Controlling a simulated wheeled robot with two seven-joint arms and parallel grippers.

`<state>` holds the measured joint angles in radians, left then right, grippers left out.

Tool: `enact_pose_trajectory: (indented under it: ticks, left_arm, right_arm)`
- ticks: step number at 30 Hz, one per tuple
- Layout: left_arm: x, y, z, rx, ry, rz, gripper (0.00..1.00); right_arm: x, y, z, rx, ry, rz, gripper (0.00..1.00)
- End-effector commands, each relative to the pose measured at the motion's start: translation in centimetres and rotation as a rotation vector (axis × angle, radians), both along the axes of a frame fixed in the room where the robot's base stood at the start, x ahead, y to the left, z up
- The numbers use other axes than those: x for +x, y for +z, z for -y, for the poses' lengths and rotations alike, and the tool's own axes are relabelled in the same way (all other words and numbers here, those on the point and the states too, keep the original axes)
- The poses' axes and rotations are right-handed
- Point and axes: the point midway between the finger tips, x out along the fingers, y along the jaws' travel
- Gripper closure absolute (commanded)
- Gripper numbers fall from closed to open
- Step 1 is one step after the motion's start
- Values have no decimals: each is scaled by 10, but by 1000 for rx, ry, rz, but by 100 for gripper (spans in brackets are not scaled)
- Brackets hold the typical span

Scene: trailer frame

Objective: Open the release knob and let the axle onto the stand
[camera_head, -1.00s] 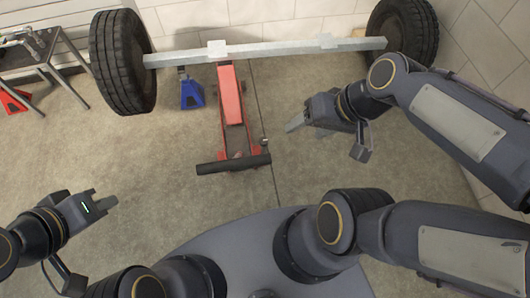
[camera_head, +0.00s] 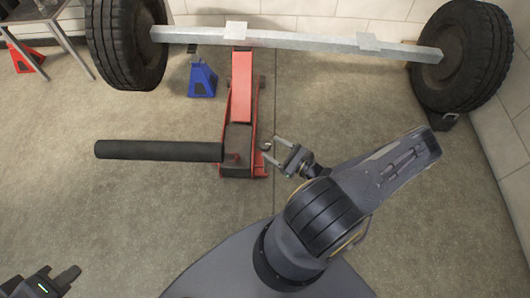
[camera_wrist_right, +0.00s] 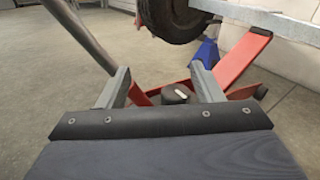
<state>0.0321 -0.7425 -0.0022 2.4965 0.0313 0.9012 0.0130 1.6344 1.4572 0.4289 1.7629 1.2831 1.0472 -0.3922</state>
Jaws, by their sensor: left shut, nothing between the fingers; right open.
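The red floor jack (camera_head: 242,88) stands under the grey axle (camera_head: 295,40), its long arm reaching up to the beam. The release knob (camera_head: 265,146) is a small dark knob at the jack's near right side. In the right wrist view the knob (camera_wrist_right: 175,94), dark with a pale mark, appears between the fingers. My right gripper (camera_head: 275,151) is open beside it; contact cannot be told. The blue stand (camera_head: 202,78) is on the floor under the axle's left part; the gap above it is unclear. My left gripper (camera_head: 68,281) is shut and empty at the bottom left.
The black jack handle (camera_head: 158,151) sticks out to the left. Tyres (camera_head: 125,45) and (camera_head: 465,55) sit at the axle ends. A red stand (camera_head: 26,58) and a metal table are at the far left.

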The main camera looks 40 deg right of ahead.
Motion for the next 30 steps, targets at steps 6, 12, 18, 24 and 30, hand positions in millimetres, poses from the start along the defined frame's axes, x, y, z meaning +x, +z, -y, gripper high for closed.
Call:
enact_pose_trajectory:
  ticks: [6, 12, 18, 24, 30]
  left_arm:
    - [0, -20, 0, 0, 0, 0, 100]
    - [0, -26, 0, 0, 0, 1, 100]
    - [0, -35, 0, 0, 0, 1, 100]
    - [0, -39, 0, 0, 0, 0, 100]
    - [0, -38, 0, 0, 0, 0, 100]
  right_arm:
    - [-11, -52, 14, 107, -196, -20, 40]
    - [12, -54, 12, 115, -204, -19, 40]
    - [44, -55, 9, 114, -202, -20, 40]
    - [62, -54, 7, 112, -202, -22, 40]
    - [65, -53, 7, 111, -201, -23, 40]
